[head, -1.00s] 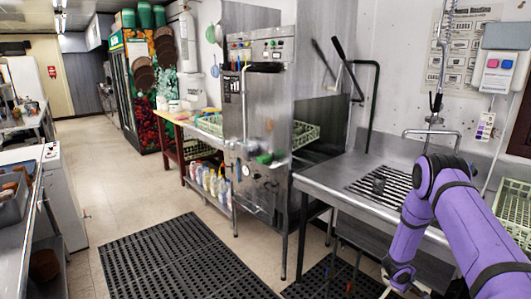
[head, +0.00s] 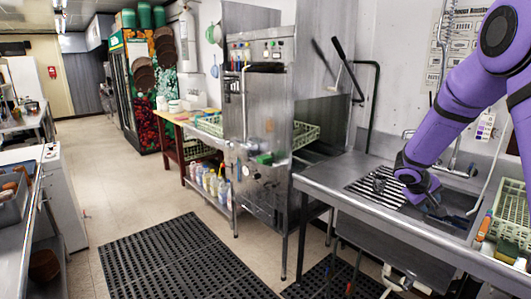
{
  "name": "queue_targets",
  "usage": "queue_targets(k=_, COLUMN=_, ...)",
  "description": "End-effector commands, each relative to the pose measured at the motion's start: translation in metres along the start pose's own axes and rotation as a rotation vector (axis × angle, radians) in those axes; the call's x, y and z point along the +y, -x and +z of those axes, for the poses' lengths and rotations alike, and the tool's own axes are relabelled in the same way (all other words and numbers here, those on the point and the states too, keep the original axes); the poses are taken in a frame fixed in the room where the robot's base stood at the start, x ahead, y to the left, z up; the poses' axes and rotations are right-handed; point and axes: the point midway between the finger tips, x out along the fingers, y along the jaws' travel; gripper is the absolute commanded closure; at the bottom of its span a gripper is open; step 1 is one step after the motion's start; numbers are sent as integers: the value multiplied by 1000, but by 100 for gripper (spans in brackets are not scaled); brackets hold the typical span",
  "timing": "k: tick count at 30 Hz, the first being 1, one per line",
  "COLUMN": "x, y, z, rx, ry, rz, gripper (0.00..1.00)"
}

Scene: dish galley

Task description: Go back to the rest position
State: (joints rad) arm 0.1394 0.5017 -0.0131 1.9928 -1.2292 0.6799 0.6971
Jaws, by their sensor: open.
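My purple arm comes in from the right edge and bends down over the sink (head: 462,200) in the steel counter. My gripper (head: 438,208) is the dark part at its end, over the sink basin. It is small and partly hidden by the wrist, and its jaws are open. I see nothing held in it. A small dark object (head: 379,186) lies on the striped drain rack (head: 364,189), left of my wrist and apart from it.
A green crate (head: 513,212) with several items by it stands right of the sink. A steel dishwasher (head: 262,130) stands left of the counter. Black floor mats (head: 180,262) lie in front. A left-hand counter (head: 30,215) borders the clear aisle (head: 110,160).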

Motion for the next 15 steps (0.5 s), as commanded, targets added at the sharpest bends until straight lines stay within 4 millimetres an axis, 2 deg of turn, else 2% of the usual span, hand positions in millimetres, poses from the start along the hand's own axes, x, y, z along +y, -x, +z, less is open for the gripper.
queue_targets(k=1, x=8, y=21, z=6, rx=4, ry=-23, rz=-6, gripper=59)
queue_targets(k=3, x=17, y=45, z=17, rx=3, ry=-50, rz=-20, gripper=59)
queue_targets(k=9, x=32, y=111, z=50, rx=7, ry=-122, rz=-72, gripper=59)
queue_targets(k=15, x=38, y=171, z=90, rx=21, ry=-186, rz=-142, gripper=59)
